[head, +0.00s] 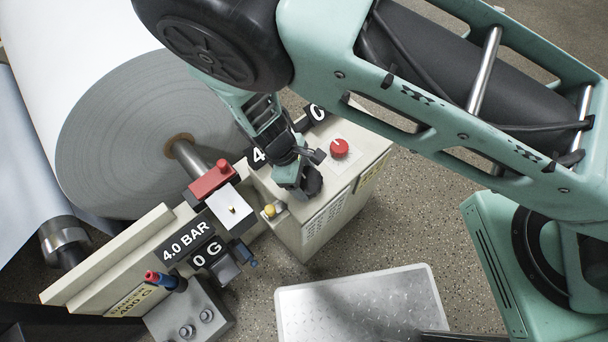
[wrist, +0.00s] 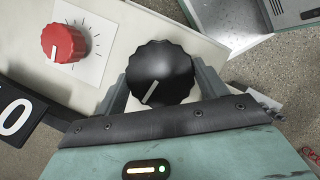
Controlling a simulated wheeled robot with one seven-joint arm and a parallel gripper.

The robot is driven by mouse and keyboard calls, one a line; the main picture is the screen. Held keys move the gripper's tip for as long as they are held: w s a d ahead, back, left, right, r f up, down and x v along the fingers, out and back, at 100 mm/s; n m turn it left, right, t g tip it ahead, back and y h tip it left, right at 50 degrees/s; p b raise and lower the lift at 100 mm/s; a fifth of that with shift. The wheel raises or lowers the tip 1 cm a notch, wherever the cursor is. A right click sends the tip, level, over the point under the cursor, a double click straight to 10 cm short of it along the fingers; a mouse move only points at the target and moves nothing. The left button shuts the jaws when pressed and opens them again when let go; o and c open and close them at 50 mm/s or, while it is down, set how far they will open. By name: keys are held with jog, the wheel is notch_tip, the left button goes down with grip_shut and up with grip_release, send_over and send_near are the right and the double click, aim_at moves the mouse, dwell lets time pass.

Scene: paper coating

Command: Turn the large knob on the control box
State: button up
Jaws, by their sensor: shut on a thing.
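The control box (head: 335,213) is a cream box standing in the middle of the head view. Its large black ribbed knob (wrist: 158,72) with a white pointer line shows in the wrist view, the line pointing to the lower left. My gripper (head: 300,182) reaches down onto the box top, and in the wrist view its fingers (wrist: 160,85) sit on both sides of the large knob, shut on it. In the head view the gripper hides the large knob. A smaller red knob (wrist: 63,43) on a white dial plate is beside it; it also shows in the head view (head: 340,148).
A large paper roll (head: 120,130) stands at the left. A panel with a 4.0 BAR display (head: 186,241), a red block (head: 209,180) and a small yellow knob (head: 269,210) adjoins the box. A metal step plate (head: 360,305) lies on the floor in front.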

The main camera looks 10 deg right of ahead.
jog(key=m+g, duration=0.1)
jog(key=m, duration=0.2)
jog(key=m+g+y+p, duration=0.1)
jog(key=m, duration=0.2)
jog(key=shift+w+d+r, duration=0.1)
jog(key=shift+w, duration=0.1)
jog(key=m+y, duration=0.1)
jog(key=m, duration=0.2)
jog(key=m+g+y, duration=0.1)
jog(key=m, duration=0.2)
jog(key=shift+d+m+y+p, duration=0.15)
jog(key=shift+m+y+p, duration=0.15)
jog(key=shift+p, duration=0.1)
jog(key=o, duration=1)
jog(key=shift+c, duration=0.2)
jog(key=d+v, duration=0.1)
jog(key=v, duration=1.6)
jog(key=shift+a, duration=0.4)
jog(key=shift+w+r, duration=0.1)
